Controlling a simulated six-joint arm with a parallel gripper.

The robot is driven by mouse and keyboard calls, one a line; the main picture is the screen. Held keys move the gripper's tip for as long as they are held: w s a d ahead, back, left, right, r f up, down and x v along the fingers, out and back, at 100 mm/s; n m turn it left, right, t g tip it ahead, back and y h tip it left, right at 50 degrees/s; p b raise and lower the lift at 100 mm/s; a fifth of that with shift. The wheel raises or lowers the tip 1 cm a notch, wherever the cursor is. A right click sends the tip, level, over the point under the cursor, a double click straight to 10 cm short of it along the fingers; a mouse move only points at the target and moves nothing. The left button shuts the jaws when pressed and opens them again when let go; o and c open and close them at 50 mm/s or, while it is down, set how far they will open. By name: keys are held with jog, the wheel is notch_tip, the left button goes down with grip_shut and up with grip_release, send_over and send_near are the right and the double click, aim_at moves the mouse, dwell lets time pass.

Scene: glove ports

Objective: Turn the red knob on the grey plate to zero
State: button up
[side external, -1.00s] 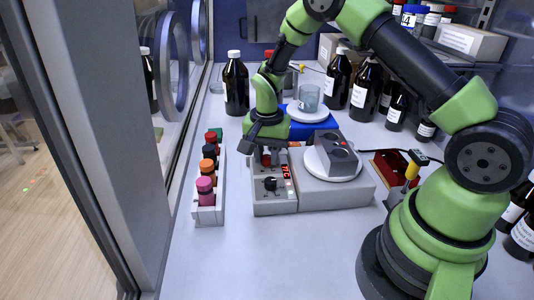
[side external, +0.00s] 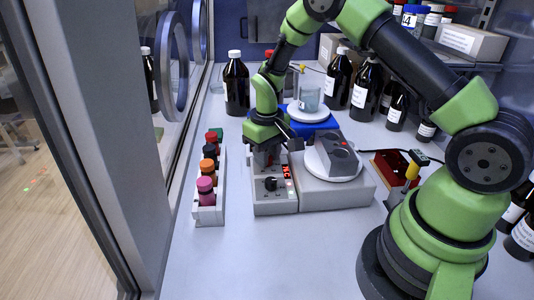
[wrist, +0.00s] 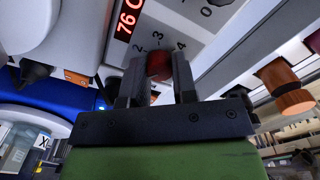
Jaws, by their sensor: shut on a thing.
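The grey plate (side external: 262,204) is the face of a control box at the middle of the bench. The red knob (wrist: 159,67) sits on it beside the printed marks 2, 3 and 4 in the wrist view. My gripper (side external: 266,160) reaches down from above, and in the wrist view its two fingers (wrist: 158,75) close around the knob from both sides. The fingers hide much of the knob, and I cannot see its pointer. A lit red display (wrist: 129,20) beside it reads 76 and a C.
A black knob (side external: 270,184) is nearer the front of the plate. A rack (side external: 208,215) of capped vials stands close on the left. A grey device (side external: 337,153) on a white disc is on the right, and a beaker (side external: 309,93) stands behind. The front bench is clear.

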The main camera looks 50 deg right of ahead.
jog(key=n, duration=1.2)
jog(key=shift+n, duration=0.3)
dwell(0.4)
jog(key=o, duration=0.9)
jog(key=shift+o, duration=0.2)
notch_tip(320, 180, up, 10)
jog(key=shift+a+r, duration=0.1)
